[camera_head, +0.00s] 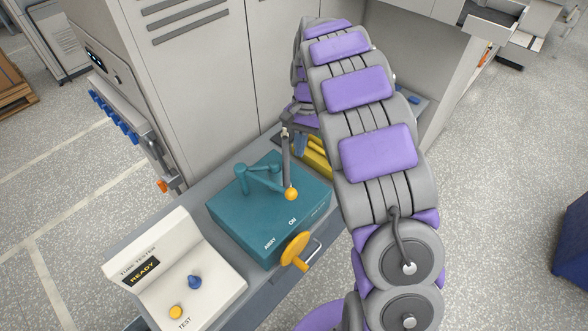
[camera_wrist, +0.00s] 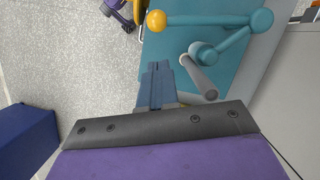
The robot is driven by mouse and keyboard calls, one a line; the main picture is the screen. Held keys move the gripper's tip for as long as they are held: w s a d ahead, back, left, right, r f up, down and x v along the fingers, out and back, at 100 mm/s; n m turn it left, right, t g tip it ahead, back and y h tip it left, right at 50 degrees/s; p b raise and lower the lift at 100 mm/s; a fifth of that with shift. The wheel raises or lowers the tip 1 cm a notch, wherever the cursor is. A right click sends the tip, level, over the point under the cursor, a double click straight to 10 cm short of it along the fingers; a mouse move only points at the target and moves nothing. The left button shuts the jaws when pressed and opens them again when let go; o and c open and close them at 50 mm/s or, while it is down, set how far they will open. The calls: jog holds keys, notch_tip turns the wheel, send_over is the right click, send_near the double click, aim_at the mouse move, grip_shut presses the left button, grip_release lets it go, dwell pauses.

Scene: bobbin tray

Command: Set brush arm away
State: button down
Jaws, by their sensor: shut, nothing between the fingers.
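The teal brush unit (camera_head: 250,222) sits on the grey bench with AWAY and ON printed on its top. Its jointed teal brush arm (camera_head: 259,186) ends in a yellow ball knob (camera_head: 291,194), which lies nearer the ON label than AWAY. In the wrist view the brush arm (camera_wrist: 208,20) runs from the yellow ball rightward to an elbow, then back to a pivot. A grey post (camera_wrist: 198,78) stands near the pivot. My gripper (camera_wrist: 156,66) is shut and empty, apart from the ball and arm. In the head view its fingertips are hard to make out.
A cream tester (camera_head: 180,275) reading READY, with a blue knob and yellow button, stands left of the unit. A yellow disc (camera_head: 296,250) and a metal handle project at the unit's front. Grey cabinets (camera_head: 205,70) rise behind. Open floor lies right.

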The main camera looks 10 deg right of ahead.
jog(key=shift+f, duration=0.1)
jog(key=b+x, duration=0.1)
jog(key=x, duration=0.9)
jog(key=shift+s+a, duration=0.15)
jog(key=shift+s, duration=0.05)
jog(key=shift+s+a+m+p, duration=0.4)
jog(key=shift+s+a+m, duration=0.1)
jog(key=shift+s+m, duration=0.3)
jog(key=s+a+m+t+y+p, duration=0.1)
jog(key=s+a+m+p, duration=0.2)
jog(key=s+a+m, duration=0.2)
jog(key=shift+s+a+m+p, duration=0.3)
jog(key=shift+s+a+p, duration=0.1)
jog(key=shift+a, duration=0.2)
jog(key=shift+y, duration=0.3)
